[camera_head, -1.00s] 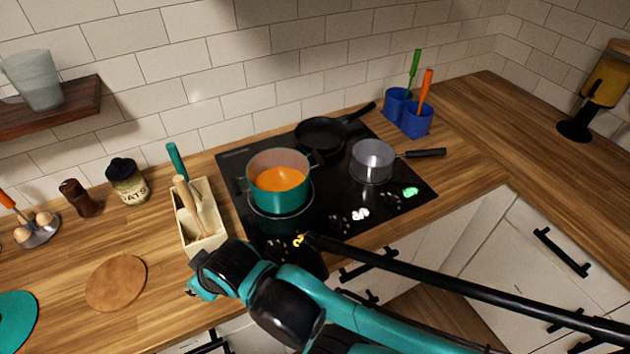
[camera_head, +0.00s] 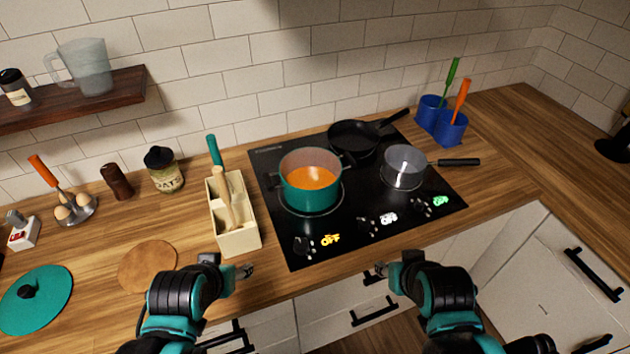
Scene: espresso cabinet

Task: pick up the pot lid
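The pot lid is a flat teal disc with a black knob (camera_head: 28,291). It lies on the wooden counter at the far left. My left gripper (camera_head: 245,271) is in front of the utensil box, well to the right of the lid and apart from it. My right gripper (camera_head: 374,273) is in front of the stove, farther from the lid. Both grippers look empty and point toward each other; their fingers are too small and edge-on to show whether they are open. The open teal pot (camera_head: 310,197) with orange soup stands on the stove.
A round wooden board (camera_head: 147,266) lies between the lid and my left gripper. The cream utensil box (camera_head: 238,241), an oats jar (camera_head: 164,172), a pepper mill (camera_head: 117,182) and an egg holder (camera_head: 75,214) stand behind. A small white-and-red item (camera_head: 22,233) is behind the lid.

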